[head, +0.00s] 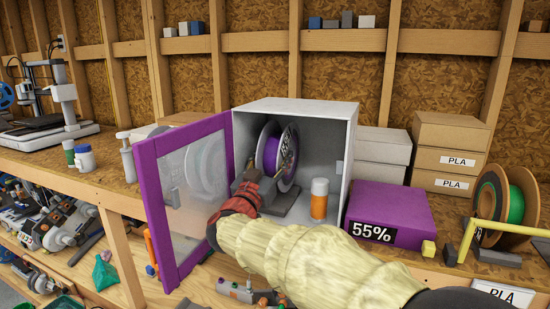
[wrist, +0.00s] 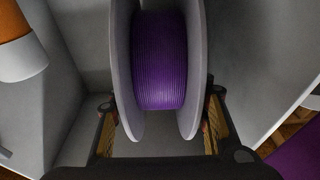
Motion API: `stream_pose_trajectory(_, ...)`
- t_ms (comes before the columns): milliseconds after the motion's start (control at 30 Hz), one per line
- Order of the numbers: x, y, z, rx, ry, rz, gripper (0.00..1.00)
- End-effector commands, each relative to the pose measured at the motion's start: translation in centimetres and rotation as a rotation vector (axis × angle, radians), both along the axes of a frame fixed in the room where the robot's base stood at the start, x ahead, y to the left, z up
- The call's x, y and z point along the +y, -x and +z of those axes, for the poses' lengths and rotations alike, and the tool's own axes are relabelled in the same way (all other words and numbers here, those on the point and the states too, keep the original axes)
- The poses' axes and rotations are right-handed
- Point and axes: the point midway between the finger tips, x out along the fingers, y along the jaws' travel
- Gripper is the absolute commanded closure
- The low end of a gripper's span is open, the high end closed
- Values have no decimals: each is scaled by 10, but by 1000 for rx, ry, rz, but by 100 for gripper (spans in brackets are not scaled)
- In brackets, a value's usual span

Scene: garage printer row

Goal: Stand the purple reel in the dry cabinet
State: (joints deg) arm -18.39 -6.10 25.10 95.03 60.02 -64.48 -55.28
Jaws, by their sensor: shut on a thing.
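The purple reel (head: 270,154) has grey flanges and stands upright inside the dry cabinet (head: 300,106), a pale box whose purple-framed clear door (head: 187,206) is open to the left. My gripper (head: 250,188) reaches into the cabinet at the reel's lower front. In the wrist view the purple reel (wrist: 160,60) fills the middle, with the fingers (wrist: 162,125) on either side, shut on its flanges. The reel's underside is hidden, so I cannot tell whether it rests on the cabinet floor or on a stand.
An orange and white bottle (head: 319,198) stands inside the cabinet to the right of the reel. A purple box marked 55% (head: 391,207) sits right of the cabinet. A green reel (head: 509,204) is at the far right, and a printer (head: 52,95) stands at the left.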

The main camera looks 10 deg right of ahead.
Motion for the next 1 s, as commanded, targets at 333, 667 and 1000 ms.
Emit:
stream_pose_trajectory(333, 0, 1, 3, -4, 0, 0, 100)
stream_pose_trajectory(667, 0, 1, -4, -4, 0, 0, 100)
stream_pose_trajectory(1000, 0, 1, -18, -5, 1, 0, 100)
